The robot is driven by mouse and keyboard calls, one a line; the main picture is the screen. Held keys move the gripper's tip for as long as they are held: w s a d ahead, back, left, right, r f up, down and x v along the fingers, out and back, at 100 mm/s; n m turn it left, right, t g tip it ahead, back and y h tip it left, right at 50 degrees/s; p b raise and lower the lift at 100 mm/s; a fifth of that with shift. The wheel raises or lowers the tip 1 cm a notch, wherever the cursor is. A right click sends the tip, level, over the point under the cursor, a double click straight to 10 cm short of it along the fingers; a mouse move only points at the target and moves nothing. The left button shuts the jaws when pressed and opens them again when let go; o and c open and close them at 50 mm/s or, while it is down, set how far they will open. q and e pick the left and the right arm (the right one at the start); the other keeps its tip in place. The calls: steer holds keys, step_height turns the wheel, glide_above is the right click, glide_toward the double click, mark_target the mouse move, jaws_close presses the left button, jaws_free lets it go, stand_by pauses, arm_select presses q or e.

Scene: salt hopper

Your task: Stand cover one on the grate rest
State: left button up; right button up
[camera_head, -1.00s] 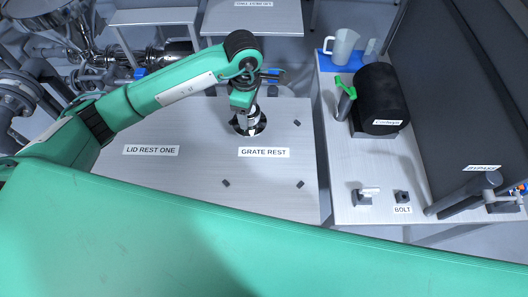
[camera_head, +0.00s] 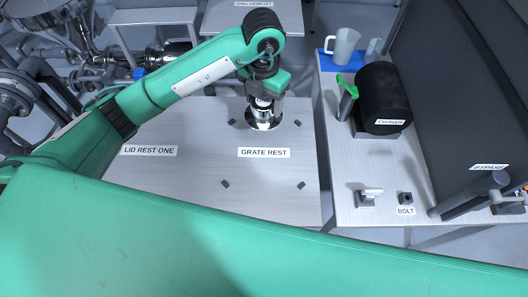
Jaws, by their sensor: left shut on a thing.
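Cover one (camera_head: 264,123) shows in the head view as a small dark round disc with a bright centre. A pale knob marked ONE rises from it. My left gripper (camera_head: 264,99) is above the disc, pointing down, shut on cover one by this knob. The cover is over the far part of the grate rest (camera_head: 264,168), between its two far corner marks and beyond the GRATE REST label. I cannot tell whether the disc touches the surface or hangs above it. Fingers and arm partly hide the knob. My right gripper is not in view.
The LID REST ONE area (camera_head: 150,151) is left on the same pale table. A right-hand bench (camera_head: 360,164) holds a black canister (camera_head: 382,95), a green-handled tool (camera_head: 346,98), a jug (camera_head: 345,46) and a bolt (camera_head: 405,198). A dark panel (camera_head: 475,95) bounds the right.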

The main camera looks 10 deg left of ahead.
arm_select(q)
step_height(320, 180, down, 19)
steer(key=p, duration=0.5)
steer(key=shift+f, duration=0.45)
steer(key=o, duration=0.9)
steer(key=shift+f, duration=0.15)
steer(key=o, duration=0.3)
steer(key=shift+o, duration=0.6)
